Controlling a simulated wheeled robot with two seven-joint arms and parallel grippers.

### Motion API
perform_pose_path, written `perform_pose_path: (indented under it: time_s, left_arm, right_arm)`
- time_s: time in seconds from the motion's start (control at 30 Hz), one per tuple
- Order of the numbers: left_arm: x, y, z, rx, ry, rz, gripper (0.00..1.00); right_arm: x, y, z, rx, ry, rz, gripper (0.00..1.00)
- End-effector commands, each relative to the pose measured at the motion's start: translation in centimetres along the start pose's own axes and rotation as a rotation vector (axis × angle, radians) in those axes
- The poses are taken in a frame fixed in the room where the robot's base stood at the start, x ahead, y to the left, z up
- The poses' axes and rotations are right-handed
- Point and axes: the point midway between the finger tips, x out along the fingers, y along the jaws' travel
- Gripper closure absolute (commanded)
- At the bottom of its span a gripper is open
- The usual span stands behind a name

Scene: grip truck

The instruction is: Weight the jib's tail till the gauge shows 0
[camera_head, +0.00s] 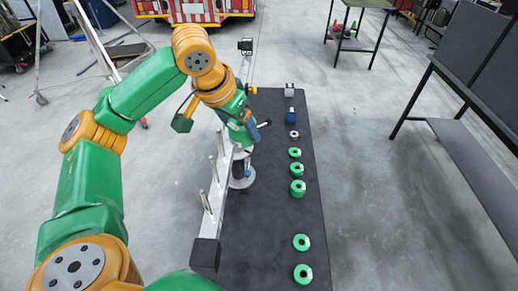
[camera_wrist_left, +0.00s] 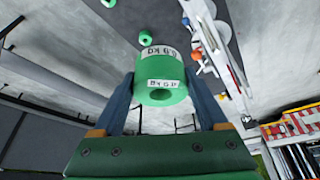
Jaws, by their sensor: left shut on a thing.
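My left gripper (camera_head: 250,128) is above the jib, a pale beam (camera_head: 222,190) with several upright pegs. In the left wrist view, its two blue fingers (camera_wrist_left: 160,92) are shut on a green cylindrical weight (camera_wrist_left: 160,70) with white labels and a round hole. In the head view that weight is largely hidden by the gripper. The beam's near end carries a black block (camera_head: 205,253); a dark camera-like box (camera_head: 245,46) is at its far end. I cannot make out the gauge reading. My right gripper is not in view.
Several green ring weights (camera_head: 298,188) stand in a row on the dark table (camera_head: 265,225), with a small grey ring (camera_head: 294,134) and a blue-and-grey box (camera_head: 291,115) beyond them. A black-legged side table (camera_head: 470,150) is at right. Floor between is clear.

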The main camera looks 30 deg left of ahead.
Motion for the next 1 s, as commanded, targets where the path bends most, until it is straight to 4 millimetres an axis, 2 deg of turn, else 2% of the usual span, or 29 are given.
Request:
perform_pose_path:
  time_s: [0.03, 0.1, 0.2, 0.3, 0.43, 0.77, 1.0]
  left_arm:
    - [-1.3, -1.7, -0.8, -0.009, -0.001, 0.000, 1.00]
    - [-1.8, -4.0, -1.3, -0.005, 0.000, 0.000, 1.00]
    - [-2.2, -6.5, -1.6, 0.003, 0.000, 0.003, 1.00]
    - [-2.4, -8.1, -1.7, 0.008, 0.003, 0.004, 1.00]
    - [-2.2, -8.8, -1.5, 0.015, 0.002, 0.005, 1.00]
    - [-0.4, -8.8, -0.7, 0.017, 0.001, 0.005, 1.00]
    - [0.9, -8.8, -0.2, 0.017, 0.004, 0.006, 1.00]
  right_arm:
    - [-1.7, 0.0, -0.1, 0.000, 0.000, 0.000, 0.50]
    - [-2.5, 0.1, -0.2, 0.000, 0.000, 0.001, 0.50]
    - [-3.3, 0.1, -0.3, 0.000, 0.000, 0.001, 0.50]
    - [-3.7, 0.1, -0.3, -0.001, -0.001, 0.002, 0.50]
    - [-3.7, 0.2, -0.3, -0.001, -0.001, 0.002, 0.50]
    - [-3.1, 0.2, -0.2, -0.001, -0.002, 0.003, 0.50]
    - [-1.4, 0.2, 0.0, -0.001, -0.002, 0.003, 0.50]
